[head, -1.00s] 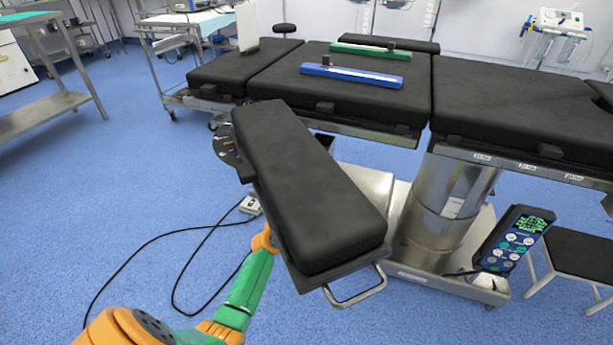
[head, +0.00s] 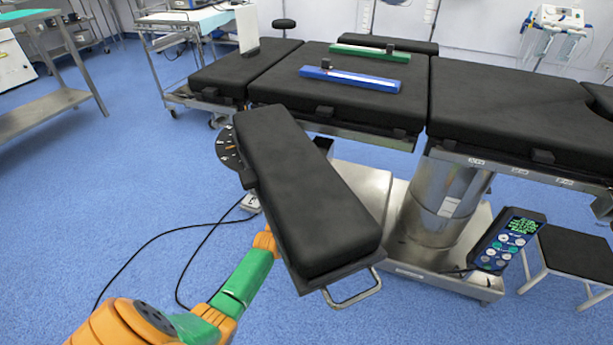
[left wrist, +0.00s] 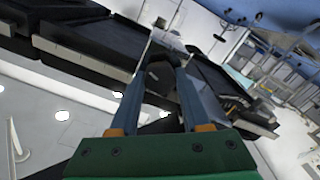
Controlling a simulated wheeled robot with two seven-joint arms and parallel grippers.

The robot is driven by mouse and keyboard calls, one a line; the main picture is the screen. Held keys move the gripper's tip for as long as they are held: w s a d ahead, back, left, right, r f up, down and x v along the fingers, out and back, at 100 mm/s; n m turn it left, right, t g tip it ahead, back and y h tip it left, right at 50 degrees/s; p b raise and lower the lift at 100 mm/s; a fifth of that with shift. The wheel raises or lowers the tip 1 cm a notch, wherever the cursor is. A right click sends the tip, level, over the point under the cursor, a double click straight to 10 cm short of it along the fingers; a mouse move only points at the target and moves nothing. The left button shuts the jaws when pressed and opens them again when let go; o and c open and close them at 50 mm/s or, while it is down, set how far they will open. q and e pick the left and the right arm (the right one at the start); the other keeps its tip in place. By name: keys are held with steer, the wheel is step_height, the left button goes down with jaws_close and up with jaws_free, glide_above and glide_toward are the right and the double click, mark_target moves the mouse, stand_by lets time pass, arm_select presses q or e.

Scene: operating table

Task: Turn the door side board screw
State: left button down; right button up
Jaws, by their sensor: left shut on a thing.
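The black padded side board (head: 308,195) juts from the near side of the operating table (head: 490,110) toward me, with a metal loop at its near end. My left arm, green and orange, reaches up to the board's left underside, where the board hides the gripper in the head view. In the left wrist view my left gripper (left wrist: 160,62) is shut on a small dark part, which I take to be the board screw (left wrist: 160,74). The fingers cover much of it, so its shape and turn angle cannot be told. My right gripper is not in view.
A round marked dial (head: 228,148) sits at the board's far left edge. Black cables (head: 170,235) lie on the blue floor. A control pendant (head: 508,241) and a stool (head: 575,262) stand right of the steel column (head: 440,200). Floor left of the board is mostly clear.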

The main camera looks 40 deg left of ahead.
arm_select(q)
steer(key=m+p, duration=0.1)
steer(key=m, duration=1.6)
steer(key=shift+d+f+m, duration=0.1)
steer(key=shift+m, duration=0.3)
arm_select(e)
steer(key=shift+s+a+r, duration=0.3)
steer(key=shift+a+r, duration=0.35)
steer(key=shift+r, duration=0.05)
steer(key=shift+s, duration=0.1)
arm_select(q)
steer(key=shift+c, duration=1.8)
jaws_free()
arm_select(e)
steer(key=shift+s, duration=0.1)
